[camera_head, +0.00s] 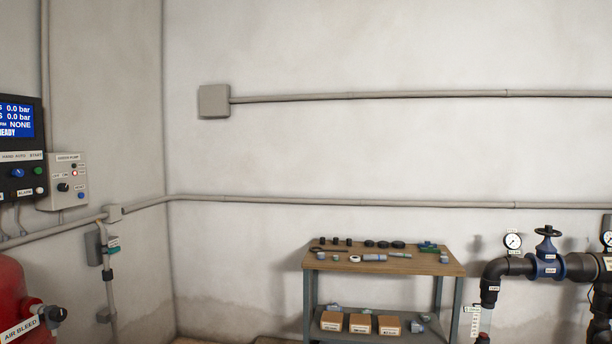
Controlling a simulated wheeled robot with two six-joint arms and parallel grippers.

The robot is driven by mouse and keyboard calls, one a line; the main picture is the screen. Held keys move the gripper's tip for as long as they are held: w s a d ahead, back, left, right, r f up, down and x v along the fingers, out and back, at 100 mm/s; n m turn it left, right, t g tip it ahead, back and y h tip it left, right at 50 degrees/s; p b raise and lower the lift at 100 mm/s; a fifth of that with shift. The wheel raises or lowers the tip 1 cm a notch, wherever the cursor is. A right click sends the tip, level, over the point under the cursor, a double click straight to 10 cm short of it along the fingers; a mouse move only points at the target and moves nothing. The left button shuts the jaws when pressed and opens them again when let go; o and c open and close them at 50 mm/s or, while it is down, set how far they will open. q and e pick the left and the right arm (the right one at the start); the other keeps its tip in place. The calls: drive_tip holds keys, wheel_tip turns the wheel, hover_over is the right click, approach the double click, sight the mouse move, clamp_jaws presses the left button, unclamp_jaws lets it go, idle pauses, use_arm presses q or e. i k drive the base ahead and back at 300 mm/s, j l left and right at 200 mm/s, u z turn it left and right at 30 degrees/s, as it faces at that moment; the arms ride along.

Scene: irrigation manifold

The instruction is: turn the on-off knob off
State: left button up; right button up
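A light grey control box (68,181) hangs on the left wall. It carries a black rotary knob (63,187), whose small labels and pointer position I cannot read clearly. A blue button (81,195) sits to the right of that knob, and a small red-and-white round part (75,173) above it. A dark panel (22,149) at the left edge has a blue rotary knob (17,173) under a "HAND AUTO" label. I cannot tell for certain which knob is the on-off knob. Neither of my grippers is in view.
A wood-topped bench (384,263) with small fittings stands against the back wall. A red tank (12,290) is at lower left. Pipework with a blue valve (546,262) is at right. A conduit (140,207) crosses the wall below the control box.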

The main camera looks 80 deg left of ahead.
sight(64, 187)
drive_tip(key=u, duration=4.1)
drive_tip(key=i+l+z, duration=0.45)
drive_tip(key=i+z, duration=0.25)
drive_tip(key=i, duration=0.25)
drive_tip(key=i+l+z, duration=0.1)
drive_tip(key=i+z, duration=0.2)
drive_tip(key=i, duration=0.25)
drive_tip(key=i+z, duration=0.25)
drive_tip(key=i, duration=0.25)
